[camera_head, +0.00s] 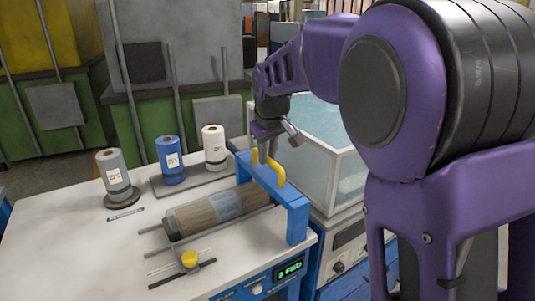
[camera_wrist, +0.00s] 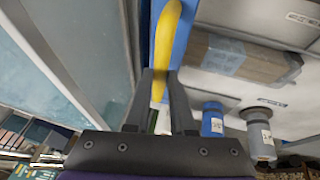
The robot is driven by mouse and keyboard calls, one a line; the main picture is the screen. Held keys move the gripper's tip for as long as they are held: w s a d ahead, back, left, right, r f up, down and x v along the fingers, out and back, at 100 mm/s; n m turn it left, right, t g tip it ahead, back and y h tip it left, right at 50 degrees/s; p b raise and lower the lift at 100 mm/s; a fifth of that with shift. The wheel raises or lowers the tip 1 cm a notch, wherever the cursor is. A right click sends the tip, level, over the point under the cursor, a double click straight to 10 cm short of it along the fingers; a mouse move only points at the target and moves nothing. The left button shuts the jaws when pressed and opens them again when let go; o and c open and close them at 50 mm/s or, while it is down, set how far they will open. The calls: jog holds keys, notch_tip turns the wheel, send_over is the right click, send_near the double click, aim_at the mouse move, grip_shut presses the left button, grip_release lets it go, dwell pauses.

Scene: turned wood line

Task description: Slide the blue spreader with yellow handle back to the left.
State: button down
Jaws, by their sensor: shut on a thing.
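The blue spreader (camera_head: 296,216) is an arch-like frame standing over the right end of a brown wood roller (camera_head: 190,216). A blue band (camera_head: 226,205) wraps part of the roller. The yellow handle (camera_head: 277,176) rises from the top of the spreader. My gripper (camera_head: 262,157) is shut on the far part of the handle. In the wrist view, the handle (camera_wrist: 165,45) runs between the two dark fingers of my gripper (camera_wrist: 160,92), with the blue spreader (camera_wrist: 183,32) beside it. The exact finger contact is partly hidden in the head view.
Grey (camera_head: 113,175), blue (camera_head: 170,158) and white (camera_head: 214,146) spools stand upright behind the roller. A yellow knob (camera_head: 189,259) sits in front of it, near a green display (camera_head: 290,269). A glass-sided tank (camera_head: 325,150) stands close on the right.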

dwell(0.5)
jog(key=s+a+p, duration=0.2)
jog(key=s+a, duration=0.7)
jog(key=a, duration=0.4)
jog(key=s+a+p, duration=0.2)
jog(key=s+a, duration=0.7)
jog(key=a, duration=0.5)
jog(key=s+a+p, duration=0.2)
jog(key=s+a, duration=0.7)
jog(key=a, duration=0.5)
jog(key=shift+s, duration=0.4)
jog(key=shift+r, duration=0.1)
jog(key=c, duration=0.8)
grip_release()
jog(key=shift+a, duration=0.1)
jog(key=shift+o, duration=0.2)
jog(key=p+v, duration=0.2)
jog(key=v, duration=1.5)
jog(key=shift+r, duration=0.15)
